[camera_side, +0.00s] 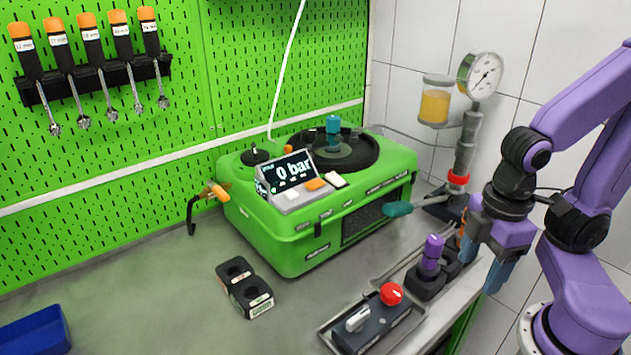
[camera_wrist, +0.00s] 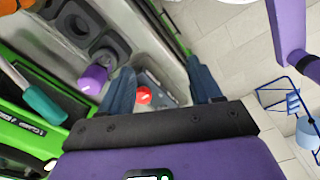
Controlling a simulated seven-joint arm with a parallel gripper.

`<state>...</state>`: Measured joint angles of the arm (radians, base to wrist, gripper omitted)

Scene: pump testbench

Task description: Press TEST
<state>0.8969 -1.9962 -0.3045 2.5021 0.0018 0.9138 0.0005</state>
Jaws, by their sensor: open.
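The green pump testbench (camera_side: 300,249) stands on the bench in the side view. Its small screen (camera_side: 289,169) reads "0 bar". In front of the screen sit an orange button (camera_side: 314,184) and a white button (camera_side: 336,180); I cannot read a TEST label on either. A dark control box (camera_side: 375,325) carries a red round button (camera_side: 391,294) and a grey-white rotary switch (camera_side: 357,318). The red button shows between my fingers in the wrist view (camera_wrist: 143,95). My gripper (camera_side: 483,258) is open and empty, right of the pump and above the bench's right side; its fingers also show in the wrist view (camera_wrist: 161,88).
A purple-topped piece (camera_side: 432,250) stands in a black holder beside my gripper. A teal-handled tool (camera_side: 397,209) lies near the pump's right side. A gauge (camera_side: 481,75) stands behind. A black two-socket block (camera_side: 245,287) and blue bin (camera_side: 35,332) sit left; bench between is clear.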

